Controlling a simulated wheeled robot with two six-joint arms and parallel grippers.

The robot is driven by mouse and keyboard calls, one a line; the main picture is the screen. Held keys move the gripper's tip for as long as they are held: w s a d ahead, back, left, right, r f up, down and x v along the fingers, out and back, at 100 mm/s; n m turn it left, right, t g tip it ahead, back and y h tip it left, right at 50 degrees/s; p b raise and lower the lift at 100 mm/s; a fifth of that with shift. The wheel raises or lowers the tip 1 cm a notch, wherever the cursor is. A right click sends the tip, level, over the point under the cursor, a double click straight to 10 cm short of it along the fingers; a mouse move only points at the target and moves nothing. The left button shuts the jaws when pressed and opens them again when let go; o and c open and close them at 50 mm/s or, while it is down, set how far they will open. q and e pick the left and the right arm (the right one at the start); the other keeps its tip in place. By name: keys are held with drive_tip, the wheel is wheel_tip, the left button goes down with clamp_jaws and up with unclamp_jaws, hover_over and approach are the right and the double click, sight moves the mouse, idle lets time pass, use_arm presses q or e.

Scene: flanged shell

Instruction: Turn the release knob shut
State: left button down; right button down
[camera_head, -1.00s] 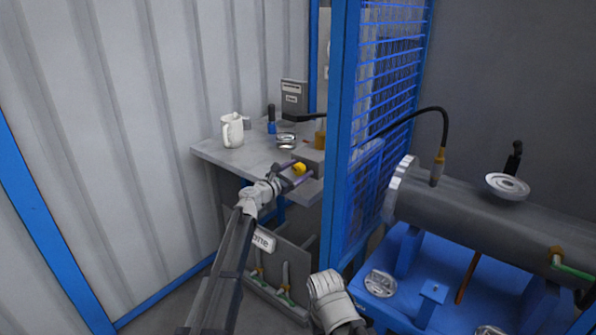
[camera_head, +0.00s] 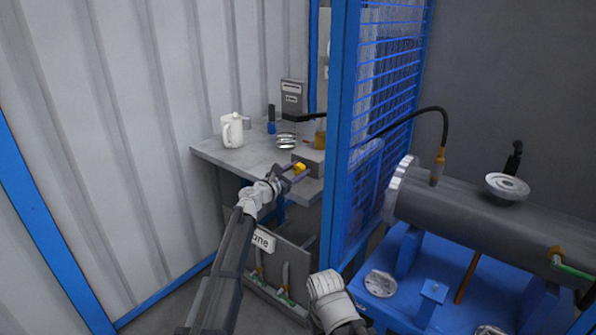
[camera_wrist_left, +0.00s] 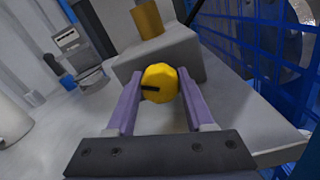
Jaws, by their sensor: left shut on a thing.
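The release knob (camera_head: 300,168) is a small yellow round knob on the front of a grey box (camera_head: 309,157) at the bench's near edge. In the left wrist view the knob (camera_wrist_left: 160,83) shows a black pointer mark toward the left. My left gripper (camera_head: 297,171) is shut on the knob; in the left wrist view its purple fingers (camera_wrist_left: 158,90) stand on both sides of it. The fingers hide part of the knob in the head view. My right gripper is not in view.
A white jug (camera_head: 232,131), a blue-black tool (camera_head: 271,121) and a metal stack (camera_head: 286,141) stand on the grey bench (camera_head: 222,155). A blue mesh fence (camera_head: 344,130) stands close right of the knob. Beyond it, a grey flanged shell (camera_head: 455,206) lies on a blue stand.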

use_arm(q)
drive_tip(key=shift+m, duration=3.1)
drive_tip(key=shift+c, duration=1.4)
unclamp_jaws()
drive_tip(key=shift+s, duration=0.1)
